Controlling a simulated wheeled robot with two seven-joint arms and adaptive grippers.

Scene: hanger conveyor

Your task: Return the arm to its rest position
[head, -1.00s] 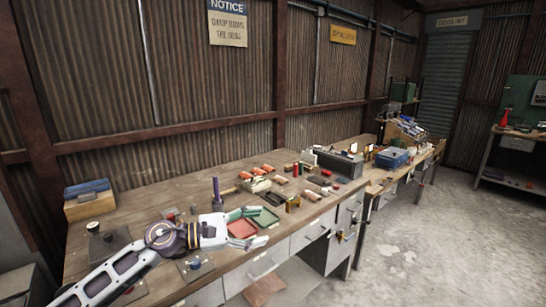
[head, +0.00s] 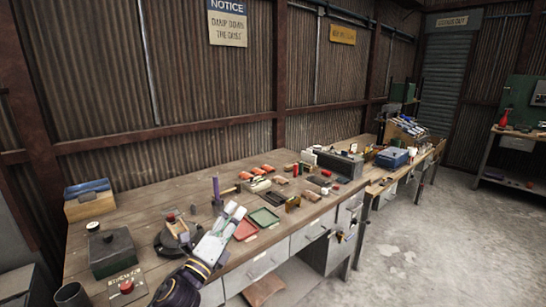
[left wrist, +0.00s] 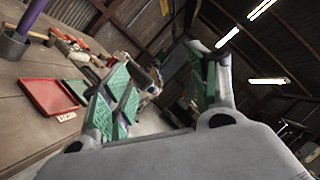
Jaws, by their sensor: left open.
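My left gripper (head: 236,209) is at the front edge of the wooden workbench (head: 150,197), with its arm coming up from the bottom of the head view. It points away from me and up. In the left wrist view the two green-padded fingers (left wrist: 165,75) stand apart with nothing between them. In the head view the fingers are close to the red tray (head: 246,229); I cannot tell whether they touch anything. The red tray also shows in the left wrist view (left wrist: 48,95), left of the fingers. My right gripper is not in view.
A purple-handled tool (head: 216,190) stands behind the gripper. A green tray (head: 265,217) lies right of the red one. A dark box (head: 112,252) and a red button box (head: 126,287) are at the left front. The floor (head: 430,240) on the right is clear.

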